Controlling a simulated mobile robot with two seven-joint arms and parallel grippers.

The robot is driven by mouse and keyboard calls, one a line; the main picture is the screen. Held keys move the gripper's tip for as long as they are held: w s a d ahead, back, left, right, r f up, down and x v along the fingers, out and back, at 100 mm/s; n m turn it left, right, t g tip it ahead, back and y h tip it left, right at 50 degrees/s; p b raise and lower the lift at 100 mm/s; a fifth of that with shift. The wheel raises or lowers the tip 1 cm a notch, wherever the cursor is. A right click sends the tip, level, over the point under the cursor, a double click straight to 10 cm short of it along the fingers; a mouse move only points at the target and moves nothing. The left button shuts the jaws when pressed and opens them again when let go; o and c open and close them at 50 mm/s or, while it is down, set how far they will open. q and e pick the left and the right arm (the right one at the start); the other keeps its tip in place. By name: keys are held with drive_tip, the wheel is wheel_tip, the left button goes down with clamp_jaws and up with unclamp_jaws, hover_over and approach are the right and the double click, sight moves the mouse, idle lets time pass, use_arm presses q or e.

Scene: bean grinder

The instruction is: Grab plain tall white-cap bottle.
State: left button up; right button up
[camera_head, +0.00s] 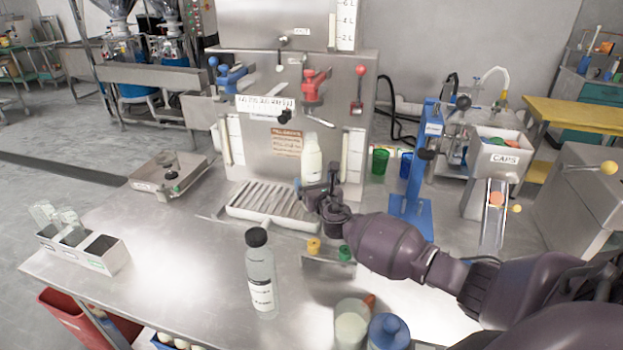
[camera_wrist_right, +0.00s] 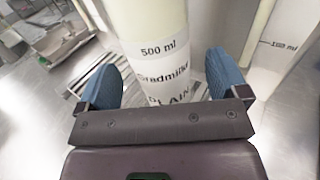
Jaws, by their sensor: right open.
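The plain tall bottle (camera_head: 312,158) stands upright on the slatted drip tray (camera_head: 250,198) of the steel dispenser, under the red-handled tap. In the right wrist view this pale bottle (camera_wrist_right: 155,30) fills the middle, with "500 ml" and "PLAIN" printed on it; its cap is out of that view. My right gripper (camera_head: 318,190) is at the bottle's lower part. Its two blue finger pads (camera_wrist_right: 163,85) are apart, one on each side of the bottle, with gaps showing. The bottle's base is hidden behind the gripper in the head view. My left gripper is not in view.
A black-capped bottle (camera_head: 261,275) stands at the front of the steel table. A jar (camera_head: 351,325) and a blue-lidded container (camera_head: 388,332) stand near my right arm. Yellow and green small pieces (camera_head: 314,246) lie below the gripper. The table's left middle is clear.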

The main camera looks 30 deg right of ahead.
sight(312, 177)
drive_tip(key=shift+x, duration=1.55)
drive_tip(key=shift+f, duration=0.15)
drive_tip(key=c, duration=1.3)
drive_tip(key=shift+c, duration=1)
